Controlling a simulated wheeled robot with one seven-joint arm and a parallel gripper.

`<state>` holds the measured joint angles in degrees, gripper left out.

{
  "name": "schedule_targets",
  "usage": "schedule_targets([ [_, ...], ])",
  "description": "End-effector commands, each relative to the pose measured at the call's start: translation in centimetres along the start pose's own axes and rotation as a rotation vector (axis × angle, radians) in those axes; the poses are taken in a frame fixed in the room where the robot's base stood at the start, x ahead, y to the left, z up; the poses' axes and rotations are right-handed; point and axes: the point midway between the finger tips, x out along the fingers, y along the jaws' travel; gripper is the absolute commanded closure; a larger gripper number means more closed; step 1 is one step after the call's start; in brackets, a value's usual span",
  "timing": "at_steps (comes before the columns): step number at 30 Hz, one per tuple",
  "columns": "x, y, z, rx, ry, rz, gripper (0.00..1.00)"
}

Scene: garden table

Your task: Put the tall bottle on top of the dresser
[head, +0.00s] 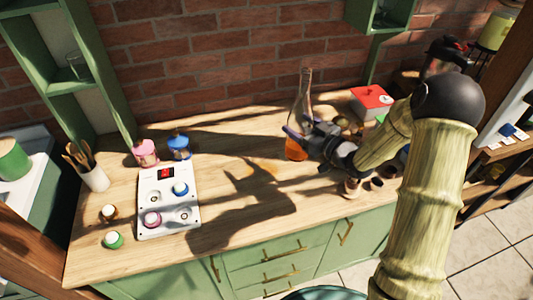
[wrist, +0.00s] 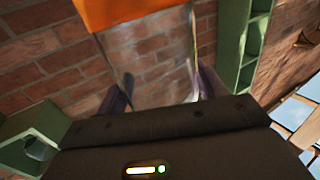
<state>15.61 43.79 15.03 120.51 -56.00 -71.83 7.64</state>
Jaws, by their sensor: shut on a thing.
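The tall bottle (head: 304,92) is clear glass with a narrow neck and orange liquid in its lower part. It stands upright over the back middle of the wooden top of the green dresser (head: 225,235). I cannot tell whether its base touches the wood. My gripper (head: 296,134) is shut on the bottle's body from the right, just above the liquid. In the wrist view the glass lies between the two fingers of my gripper (wrist: 163,90), and the orange liquid of the bottle (wrist: 135,12) shows at the top edge.
A red-lidded box (head: 371,98) and small items stand right of the bottle, partly behind my arm. A white panel with knobs (head: 168,202), pink jar (head: 145,152), blue jar (head: 179,147) and utensil cup (head: 93,178) are left. The middle top is clear. A brick wall (head: 210,50) is behind.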

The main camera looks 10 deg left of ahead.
Motion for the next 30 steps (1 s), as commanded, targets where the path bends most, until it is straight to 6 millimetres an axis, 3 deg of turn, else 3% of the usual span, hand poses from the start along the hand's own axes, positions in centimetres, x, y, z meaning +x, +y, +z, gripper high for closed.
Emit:
schedule_targets([
  [12,0.0,0.1,5.1,0.001,0.002,0.003,0.78],
  [24,0.0,0.1,5.7,-0.001,0.003,0.003,0.78],
  [30,0.0,0.1,7.7,0.002,0.001,0.002,0.78],
])
